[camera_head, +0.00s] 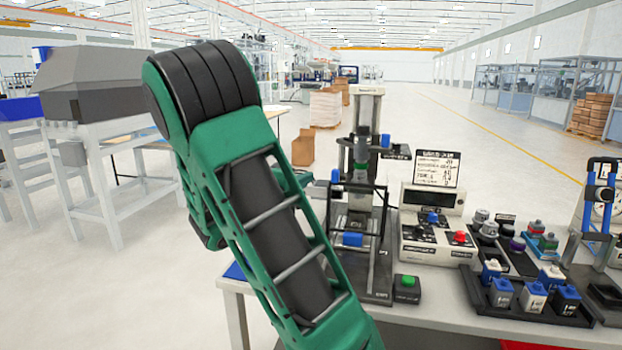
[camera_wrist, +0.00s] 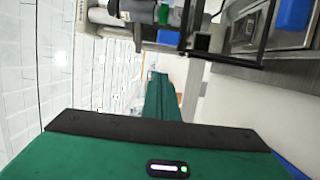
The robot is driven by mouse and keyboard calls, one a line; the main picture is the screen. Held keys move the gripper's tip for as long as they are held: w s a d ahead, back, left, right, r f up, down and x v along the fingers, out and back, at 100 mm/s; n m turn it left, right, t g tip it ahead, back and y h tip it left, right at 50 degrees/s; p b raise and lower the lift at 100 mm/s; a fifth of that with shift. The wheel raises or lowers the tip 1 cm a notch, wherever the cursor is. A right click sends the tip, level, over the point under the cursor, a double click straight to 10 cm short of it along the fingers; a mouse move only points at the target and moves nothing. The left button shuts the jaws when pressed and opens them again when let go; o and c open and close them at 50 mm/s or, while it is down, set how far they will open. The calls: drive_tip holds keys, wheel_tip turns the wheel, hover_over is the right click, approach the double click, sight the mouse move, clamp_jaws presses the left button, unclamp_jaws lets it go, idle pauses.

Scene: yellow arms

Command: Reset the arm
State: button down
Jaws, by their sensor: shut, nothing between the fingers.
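My gripper shows in the wrist view, its green fingers (camera_wrist: 160,85) together and empty, reaching forward from the wide green body with a black front edge and a small lit indicator. A test stand with a grey cylinder lies beyond it, toward the top of that view, apart from the fingers. In the head view my green and black arm rises across the left middle, angled up and left. The gripper's fingers cannot be made out in the head view.
The test stand (camera_head: 377,235) stands on a white workbench (camera_head: 437,319), close right of my arm. A control box (camera_head: 430,238), a green button box (camera_head: 407,289) and a black tray (camera_head: 520,307) sit further right. A grey machine (camera_head: 95,85) on a white frame stands left. Open floor lies between.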

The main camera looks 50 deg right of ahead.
drive_tip(key=v, duration=0.6)
drive_tip(key=shift+w, duration=0.25)
drive_tip(key=s+f+m+g+y, duration=0.1)
drive_tip(key=s+f+m+y, duration=0.1)
drive_tip(key=s+f, duration=0.2)
drive_tip(key=s+f+m+g+y, duration=0.2)
drive_tip(key=s+f+y, duration=0.1)
drive_tip(key=s+f, duration=0.1)
drive_tip(key=s+f+m+g+y, duration=0.1)
drive_tip(key=s+f+m+y, duration=0.2)
drive_tip(key=s+f, duration=0.1)
drive_tip(key=shift+s+f, duration=0.25)
drive_tip(key=shift+s, duration=0.6)
drive_tip(key=s+a+y, duration=0.1)
drive_tip(key=a, duration=0.1)
drive_tip(key=s+a+f+m+y, duration=0.1)
drive_tip(key=s+a+y, duration=0.1)
drive_tip(key=s+a+f+y, duration=0.1)
drive_tip(key=s+a+y, duration=0.1)
drive_tip(key=a, duration=0.1)
drive_tip(key=shift+s+f+m, duration=0.15)
drive_tip(key=shift+f+m, duration=0.05)
drive_tip(key=shift+m, duration=0.1)
drive_tip(key=s+a+r+y, duration=0.2)
drive_tip(key=s+a+y, duration=0.2)
drive_tip(key=s+a, duration=0.3)
drive_tip(key=a, duration=0.5)
drive_tip(key=shift+s+y, duration=0.2)
drive_tip(key=shift+y, duration=0.2)
drive_tip(key=shift+r, duration=0.1)
